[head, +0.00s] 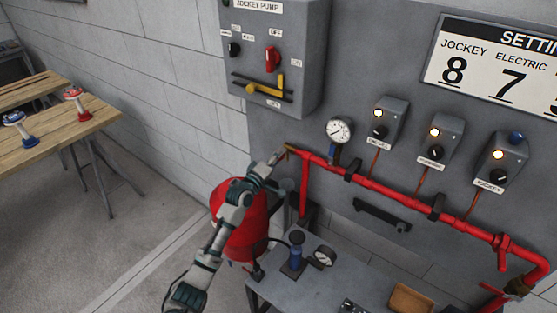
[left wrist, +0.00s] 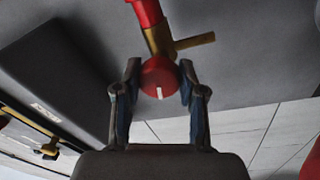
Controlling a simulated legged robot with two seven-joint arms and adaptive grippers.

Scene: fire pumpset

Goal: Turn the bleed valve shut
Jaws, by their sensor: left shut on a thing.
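The bleed valve has a round red knob (left wrist: 159,76) with a white mark, on a brass body (left wrist: 159,42) with a brass side spout. It sits at the left end of the red pipe (head: 385,193), where its brass part (head: 291,147) shows in the head view. My left gripper (head: 280,157) reaches up to it from below left. In the left wrist view its two fingers (left wrist: 159,88) are closed on either side of the knob. The knob is mostly hidden in the head view. My right gripper is not in view.
A pressure gauge (head: 339,130) stands on the pipe just right of the valve. A jockey pump control box (head: 310,60) hangs above. A red tank (head: 238,218) is behind my left arm. A grey bench (head: 325,285) with tools is below. A wooden table (head: 60,130) stands left.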

